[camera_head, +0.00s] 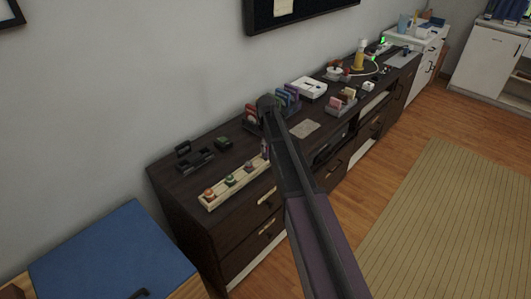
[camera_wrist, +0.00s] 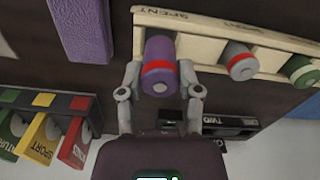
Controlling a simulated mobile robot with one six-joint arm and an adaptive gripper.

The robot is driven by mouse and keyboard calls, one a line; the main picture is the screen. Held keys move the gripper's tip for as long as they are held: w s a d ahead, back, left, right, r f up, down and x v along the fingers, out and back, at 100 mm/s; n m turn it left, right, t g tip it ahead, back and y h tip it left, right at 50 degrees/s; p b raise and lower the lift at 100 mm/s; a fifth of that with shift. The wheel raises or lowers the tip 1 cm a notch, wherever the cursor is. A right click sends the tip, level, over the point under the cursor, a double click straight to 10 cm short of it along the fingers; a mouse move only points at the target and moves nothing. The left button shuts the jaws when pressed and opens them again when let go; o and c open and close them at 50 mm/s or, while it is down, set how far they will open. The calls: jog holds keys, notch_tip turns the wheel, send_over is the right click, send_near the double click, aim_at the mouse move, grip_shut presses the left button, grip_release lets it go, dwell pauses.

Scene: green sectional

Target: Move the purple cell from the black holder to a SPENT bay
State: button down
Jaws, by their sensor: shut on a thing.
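The purple cell (camera_wrist: 158,55) has a red band and is gripped between the two fingers of my gripper (camera_wrist: 160,74). In the wrist view it overlaps the end bay of the cream tray (camera_wrist: 213,22), by a SPENT label. I cannot tell whether it is inside that bay or above it. In the head view the tray (camera_head: 210,203) lies near the cabinet's front edge, and the cell (camera_head: 264,148) shows at its right end beside my arm. A black holder (camera_wrist: 215,122) marked TWO is partly hidden behind my gripper.
A grey cell (camera_wrist: 240,62) and a green cell (camera_wrist: 301,70) stand in other bays. A rack of coloured cards (camera_wrist: 50,130) is at the lower left in the wrist view. Black items (camera_head: 194,158) lie behind the tray on the dark cabinet (camera_head: 175,189).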

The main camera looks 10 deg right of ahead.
aim_at(266, 144)
jog(key=shift+f+b, duration=1.6)
jog(key=shift+f, duration=0.15)
jog(key=shift+f, duration=0.1)
jog(key=shift+c, duration=1.4)
grip_release()
jog(key=shift+r, duration=0.2)
notch_tip(266, 144, up, 12)
jog(key=p, duration=1.2)
jog(key=shift+s, duration=0.1)
jog(key=s+m, duration=0.9)
jog(key=s, duration=1.9)
jog(key=shift+s+a, duration=0.25)
jog(key=shift+s, duration=0.1)
